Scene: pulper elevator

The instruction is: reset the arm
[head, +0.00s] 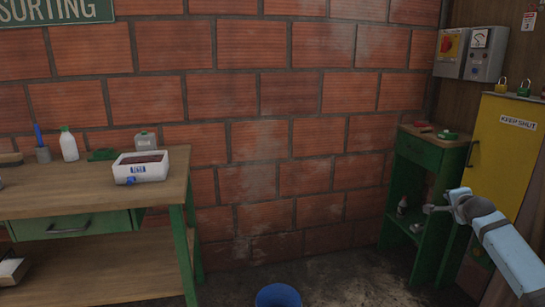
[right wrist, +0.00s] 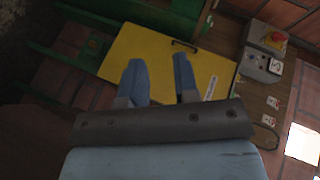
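My right arm comes in at the lower right of the head view, with its gripper (head: 436,207) in front of the green cabinet and left of the yellow cabinet door. The right wrist view shows the two blue fingers of this gripper (right wrist: 158,70) spread apart, with nothing between them. Behind the fingers is the yellow door (right wrist: 150,55), apart from them as far as I can tell. My left arm and gripper are not in view.
A green cabinet (head: 430,153) and a yellow door (head: 500,150) marked "KEEP SHUT" stand at the right, below a grey switch box (head: 470,53). A workbench (head: 80,202) with a white tub (head: 140,173) is at the left. A blue bucket (head: 278,296) stands on the floor.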

